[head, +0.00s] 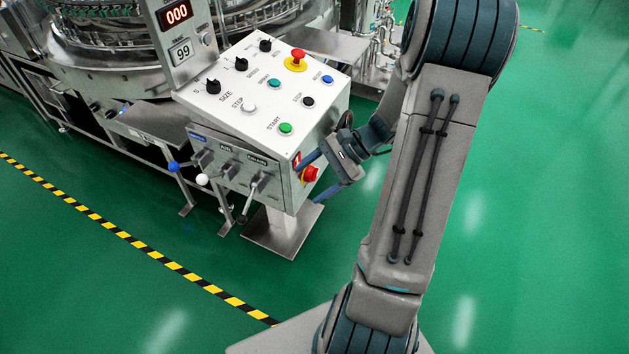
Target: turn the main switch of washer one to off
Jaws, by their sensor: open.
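The control box (262,92) of the washer stands on a metal post. A red rotary switch (309,174) on a yellow plate sits low on its right side face. It looks like the main switch. My gripper (312,178) is at this side face, with its blue fingers apart, one above and one below the red knob in the picture. The knob shows between them; whether the fingers touch it cannot be told. Part of the yellow plate is hidden, and the knob's marked position is too small to read.
The sloped top panel carries a red emergency button (296,60), black knobs and coloured push buttons. Levers (257,186) stick out of the box's front. The round washer machine (105,45) stands behind at left. Green floor is free at right; a yellow-black line (130,240) crosses at left.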

